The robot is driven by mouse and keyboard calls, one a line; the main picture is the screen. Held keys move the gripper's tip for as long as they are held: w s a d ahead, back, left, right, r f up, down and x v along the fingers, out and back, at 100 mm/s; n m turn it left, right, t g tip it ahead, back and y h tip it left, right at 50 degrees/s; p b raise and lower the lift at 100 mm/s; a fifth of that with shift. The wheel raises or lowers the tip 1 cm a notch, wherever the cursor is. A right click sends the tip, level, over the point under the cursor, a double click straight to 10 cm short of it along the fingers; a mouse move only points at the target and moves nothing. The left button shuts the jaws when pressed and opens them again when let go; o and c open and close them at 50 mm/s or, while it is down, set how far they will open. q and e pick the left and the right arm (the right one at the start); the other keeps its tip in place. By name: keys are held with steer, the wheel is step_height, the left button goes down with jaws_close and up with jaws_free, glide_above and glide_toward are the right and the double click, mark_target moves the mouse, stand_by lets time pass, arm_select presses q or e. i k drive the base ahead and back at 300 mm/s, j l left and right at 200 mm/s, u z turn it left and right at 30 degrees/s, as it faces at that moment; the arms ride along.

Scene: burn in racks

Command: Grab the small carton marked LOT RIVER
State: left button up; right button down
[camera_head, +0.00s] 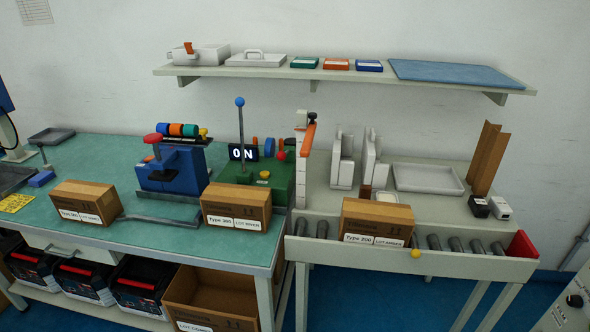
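Three small brown cartons with white labels stand in a row along the front of the work surfaces. The middle carton (236,203) sits at the right front corner of the green bench, and its label reads Type 300 and what looks like LOT RIVER. The left carton (87,199) is on the same bench, its lot word too small to read surely. The right carton (376,217) is on the roller side table, marked Type 200 with a different-looking lot word. Neither of my grippers is in view.
A blue press (176,170) and a green lever fixture (266,180) stand behind the cartons. A grey bracket (160,220) lies between the left and middle cartons. A larger open carton (212,295) is under the bench, beside black crates (140,287). A shelf (345,77) hangs above.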

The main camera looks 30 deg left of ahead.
mark_target(224, 205)
steer(key=u, duration=1.3)
